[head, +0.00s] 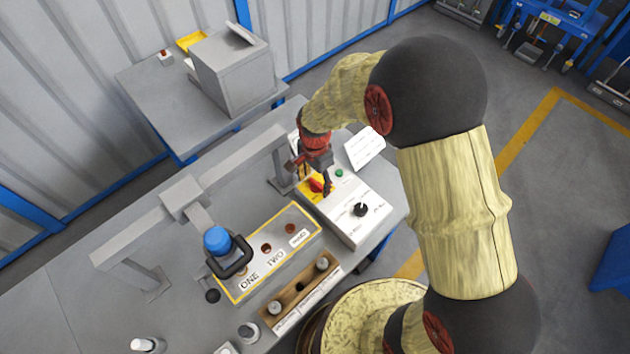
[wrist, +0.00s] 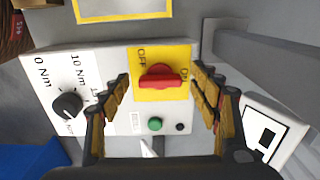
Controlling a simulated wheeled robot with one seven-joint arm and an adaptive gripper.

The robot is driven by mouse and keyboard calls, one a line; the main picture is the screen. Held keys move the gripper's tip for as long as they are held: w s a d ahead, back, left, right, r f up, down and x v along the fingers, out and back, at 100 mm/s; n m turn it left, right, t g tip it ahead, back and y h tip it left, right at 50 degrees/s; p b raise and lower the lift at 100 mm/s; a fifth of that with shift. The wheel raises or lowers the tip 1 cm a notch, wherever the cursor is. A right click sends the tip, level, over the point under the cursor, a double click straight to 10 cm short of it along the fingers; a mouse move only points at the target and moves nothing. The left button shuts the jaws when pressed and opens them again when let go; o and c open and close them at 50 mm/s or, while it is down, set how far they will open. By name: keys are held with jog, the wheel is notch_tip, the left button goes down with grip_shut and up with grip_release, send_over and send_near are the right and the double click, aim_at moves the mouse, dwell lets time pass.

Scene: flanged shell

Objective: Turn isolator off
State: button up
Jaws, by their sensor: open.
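The isolator is a red rotary handle (wrist: 160,76) on a yellow plate (wrist: 176,52) marked OFF and ON, on a light control box (wrist: 105,65). In the wrist view the handle lies roughly sideways across the picture, with OFF at the upper left and ON at the right. My gripper (wrist: 165,85) is open, its fingers on either side of the handle and apart from it in the picture. In the head view my gripper (head: 322,185) is over the yellow plate on the control box (head: 347,220), partly hiding the red handle (head: 317,184).
The box also has a green button (wrist: 155,124) and a black torque knob (wrist: 69,103). A grey frame (head: 185,195) with a blue-topped tool (head: 217,240) stands left of the box. A labelled plate (head: 265,252) and a wooden holder (head: 300,288) lie nearby.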

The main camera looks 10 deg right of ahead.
jog(key=shift+c, duration=0.7)
jog(key=c, duration=1)
jog(key=n+p, duration=0.2)
jog(key=n, duration=0.2)
jog(key=shift+s+r+n, duration=0.1)
jog(key=shift+n, duration=0.3)
jog(key=n+p, duration=0.2)
jog(key=n, duration=0.2)
jog(key=shift+d+n, duration=0.15)
jog(key=shift+n, duration=0.15)
jog(key=n+p, duration=0.1)
jog(key=n, duration=0.3)
jog(key=shift+d, duration=0.1)
jog(key=shift+n+p, duration=0.5)
jog(key=shift+n, duration=1.7)
